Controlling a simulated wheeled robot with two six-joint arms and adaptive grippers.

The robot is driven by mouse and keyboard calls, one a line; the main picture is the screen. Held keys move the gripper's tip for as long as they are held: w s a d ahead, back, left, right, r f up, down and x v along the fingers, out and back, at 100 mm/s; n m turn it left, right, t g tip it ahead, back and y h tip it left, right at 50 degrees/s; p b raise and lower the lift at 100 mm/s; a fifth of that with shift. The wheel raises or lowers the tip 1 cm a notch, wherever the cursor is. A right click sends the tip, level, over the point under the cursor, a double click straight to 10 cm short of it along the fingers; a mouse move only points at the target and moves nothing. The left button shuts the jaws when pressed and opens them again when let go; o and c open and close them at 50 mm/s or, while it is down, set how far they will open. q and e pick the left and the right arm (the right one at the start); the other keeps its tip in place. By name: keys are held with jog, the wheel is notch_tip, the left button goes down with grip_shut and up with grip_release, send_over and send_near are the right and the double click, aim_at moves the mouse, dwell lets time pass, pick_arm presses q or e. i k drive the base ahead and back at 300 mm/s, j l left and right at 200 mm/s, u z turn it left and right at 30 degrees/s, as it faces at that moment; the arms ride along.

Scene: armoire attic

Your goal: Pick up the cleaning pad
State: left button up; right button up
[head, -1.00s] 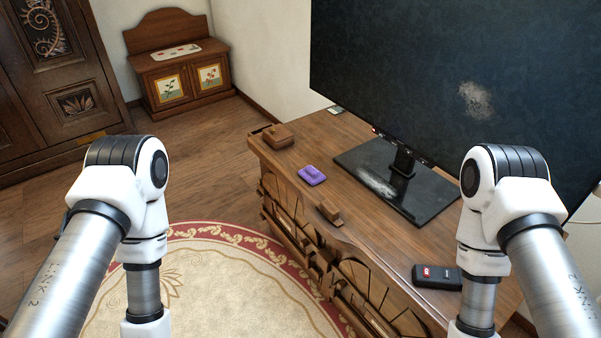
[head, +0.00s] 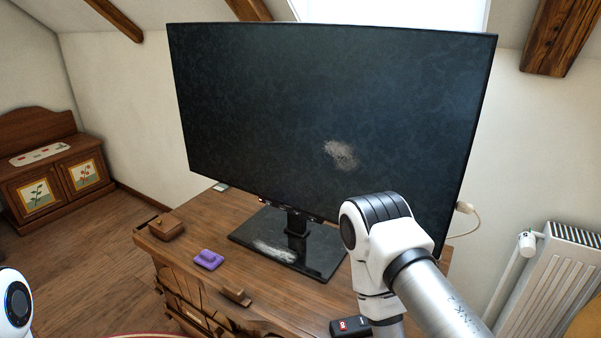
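The cleaning pad appears to be the small purple pad (head: 208,259) with a raised grip on top. It lies flat on the wooden cabinet top (head: 213,217), in front of the monitor stand and left of the picture's middle. My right arm comes in from the right over the cabinet's right part, but its gripper is below the frame. Only a small part of my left arm shows at the lower left edge, and its gripper is out of view. Neither gripper is seen touching the pad.
A large monitor (head: 330,130) with a pale dusty smudge stands on a black base (head: 322,256), also smudged. A brown wooden block (head: 166,227) and a smaller one (head: 236,296) flank the pad. A black device (head: 350,327) lies near my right arm. A radiator (head: 555,275) stands right.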

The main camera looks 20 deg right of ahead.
aim_at(208, 258)
jog(key=i+j, duration=0.15)
jog(key=j, duration=0.15)
jog(key=i+j, duration=0.15)
jog(key=j, duration=0.2)
jog(key=i+j+z, duration=0.1)
jog(key=z, duration=0.3)
jog(key=i+j+z, duration=0.1)
jog(key=j+z, duration=0.25)
jog(key=i+j+z, duration=0.1)
jog(key=z, duration=0.3)
jog(key=j+z, duration=0.35)
jog(key=i+l, duration=0.1)
jog(key=i, duration=0.25)
jog(key=l+z, duration=0.05)
